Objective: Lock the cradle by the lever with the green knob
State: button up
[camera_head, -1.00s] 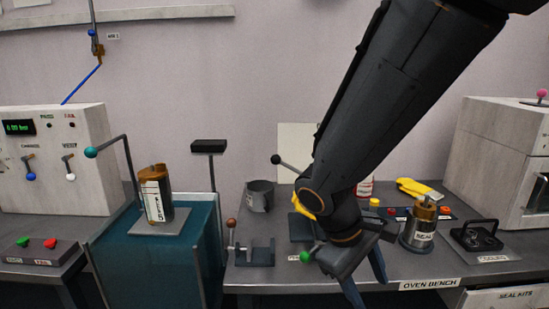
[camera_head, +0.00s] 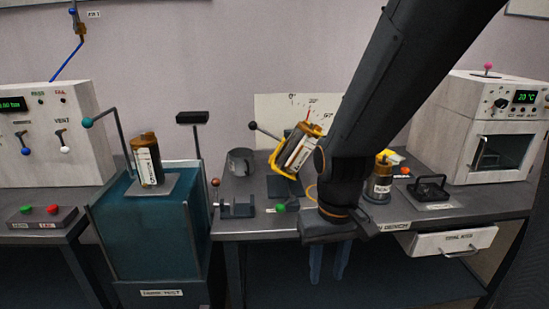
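The cradle (camera_head: 277,172) stands on the bench, holding a white-labelled canister with an orange-brown top (camera_head: 298,148). The canister leans to the right, and a yellow band curves around its lower left side. The green knob (camera_head: 280,208) is low at the cradle's front, just left of my gripper's body; its lever is too small to make out. My gripper (camera_head: 328,280) points down in front of the bench edge. Its two fingers are apart with nothing seen between them. My arm hides the area right of the cradle.
A pale angle board (camera_head: 270,108) stands behind the cradle. A black-knobbed lever (camera_head: 252,125) rises to its left. A grey cup (camera_head: 240,161) and a small clamp (camera_head: 237,207) are at left. A second canister (camera_head: 380,181) and a black fixture (camera_head: 431,189) are at right.

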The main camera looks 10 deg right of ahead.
aim_at(280, 208)
jog(key=u, duration=0.45)
jog(key=k, duration=1)
jog(key=z, duration=0.25)
jog(key=i, duration=0.55)
jog(key=z, duration=0.65)
jog(key=i, duration=1.2)
jog(key=u, duration=0.7)
jog(key=k, duration=0.5)
jog(key=u, duration=1.05)
jog(key=i, duration=0.25)
jog(key=u, duration=0.05)
